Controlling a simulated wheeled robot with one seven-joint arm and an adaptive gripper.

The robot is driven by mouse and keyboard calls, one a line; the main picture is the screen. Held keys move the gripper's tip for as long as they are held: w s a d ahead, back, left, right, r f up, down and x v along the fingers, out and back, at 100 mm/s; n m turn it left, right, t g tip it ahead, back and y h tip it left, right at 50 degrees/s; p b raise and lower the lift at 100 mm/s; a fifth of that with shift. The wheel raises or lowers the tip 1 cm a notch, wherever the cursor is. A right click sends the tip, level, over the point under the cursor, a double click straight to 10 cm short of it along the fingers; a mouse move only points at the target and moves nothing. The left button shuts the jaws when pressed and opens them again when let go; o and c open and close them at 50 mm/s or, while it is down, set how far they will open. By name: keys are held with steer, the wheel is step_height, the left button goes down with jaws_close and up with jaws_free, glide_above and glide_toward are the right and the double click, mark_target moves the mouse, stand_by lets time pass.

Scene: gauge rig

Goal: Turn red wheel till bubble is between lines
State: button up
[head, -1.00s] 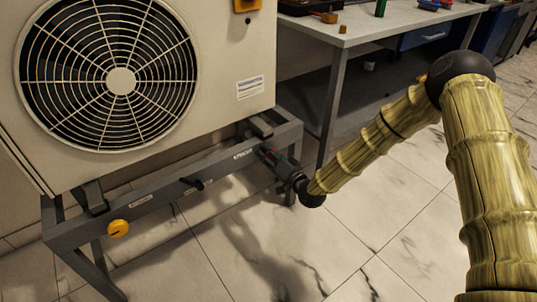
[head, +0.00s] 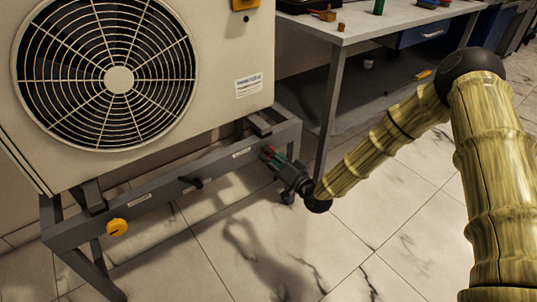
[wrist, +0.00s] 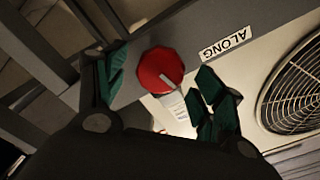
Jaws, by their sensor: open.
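The red wheel (wrist: 161,70) is on the grey rail in the wrist view, with a pale pointer mark on its face, beside a white label reading ALONG (wrist: 228,40). My gripper (wrist: 163,78) is open, with one green finger on each side of the wheel in the picture. I cannot tell whether the fingers touch it. In the head view my gripper (head: 274,157) is at the right end of the frame's front rail (head: 150,202), with a small bit of red showing at its fingers. I see no bubble or lines in either view.
A large fan unit (head: 225,60) stands on the grey frame. The rail also carries a yellow knob (head: 117,227) and a black lever (head: 190,181). A workbench (head: 365,22) with tools stands behind at the right. The tiled floor in front is clear.

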steer(key=v, duration=0.9)
steer(key=shift+a+f, duration=0.1)
steer(key=s+d+f+n+g+h, duration=0.1)
steer(key=s+d+f+g+h, duration=0.2)
steer(key=s+f, duration=0.6)
steer(key=s+f+g+h, duration=0.2)
steer(key=s+f+g, duration=0.2)
steer(key=s+f, duration=0.5)
steer(key=s+d+f+g+h, duration=0.2)
steer(key=s+d+g, duration=0.15)
steer(key=s, duration=0.45)
steer(key=s+d+f+n+g+h, duration=0.1)
steer(key=s+d+f+g+h, duration=0.1)
steer(key=s+d, duration=0.45)
steer(key=s+d+f+g+h, duration=0.2)
steer(key=s+d, duration=0.1)
steer(key=s, duration=0.7)
step_height(320, 180, up, 35)
steer(key=p, duration=3.4)
steer(key=shift+w+a+p, duration=0.2)
steer(key=shift+w+p, duration=0.05)
steer(key=shift+p, duration=0.1)
steer(key=shift+f, duration=0.15)
